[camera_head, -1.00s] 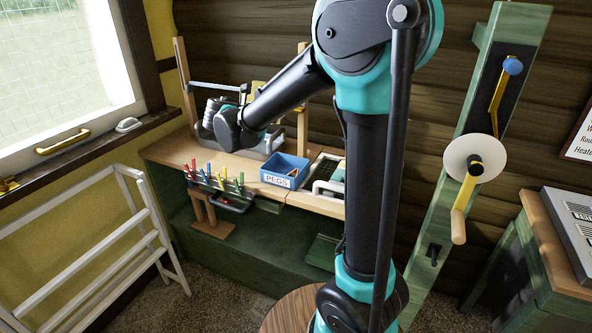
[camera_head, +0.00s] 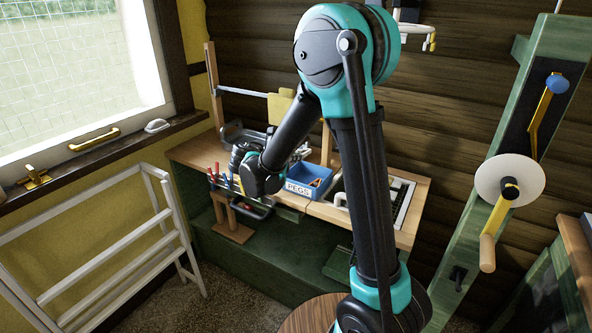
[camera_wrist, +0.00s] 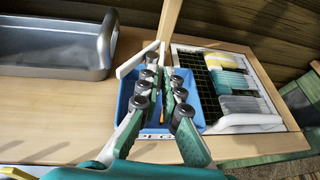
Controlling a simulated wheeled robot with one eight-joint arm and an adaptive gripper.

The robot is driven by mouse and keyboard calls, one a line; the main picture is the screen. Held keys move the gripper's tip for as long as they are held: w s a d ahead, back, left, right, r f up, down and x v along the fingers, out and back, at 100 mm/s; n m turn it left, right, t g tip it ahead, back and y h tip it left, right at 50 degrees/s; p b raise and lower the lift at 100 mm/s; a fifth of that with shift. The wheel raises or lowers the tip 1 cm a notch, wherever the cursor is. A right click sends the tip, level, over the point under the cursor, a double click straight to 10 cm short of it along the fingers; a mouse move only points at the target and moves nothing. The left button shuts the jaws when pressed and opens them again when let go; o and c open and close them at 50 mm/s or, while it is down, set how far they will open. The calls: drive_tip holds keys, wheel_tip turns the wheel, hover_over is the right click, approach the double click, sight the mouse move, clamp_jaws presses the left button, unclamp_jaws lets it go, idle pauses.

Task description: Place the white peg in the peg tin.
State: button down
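The peg tin (camera_head: 299,191) is an open blue box labelled PEGS on the bench, with a few small orange and dark items inside. It also shows in the wrist view (camera_wrist: 202,112), behind and below my fingers. My gripper (camera_wrist: 164,68) has its green and grey fingers close together over the tin, with a narrow gap between them. The white peg (camera_wrist: 130,64) sticks out at the fingertips, slanting to the left, and appears pinched there.
A grey metal tray (camera_wrist: 55,52) stands left of the tin. A white rack with cloths or brushes (camera_wrist: 235,90) is close on its right. A wooden post (camera_wrist: 170,18) rises behind.

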drive_tip(key=shift+f, duration=2.45)
drive_tip(key=shift+f, duration=0.15)
drive_tip(key=shift+f, duration=0.35)
drive_tip(key=shift+f, duration=0.1)
drive_tip(key=c, duration=1.7)
unclamp_jaws()
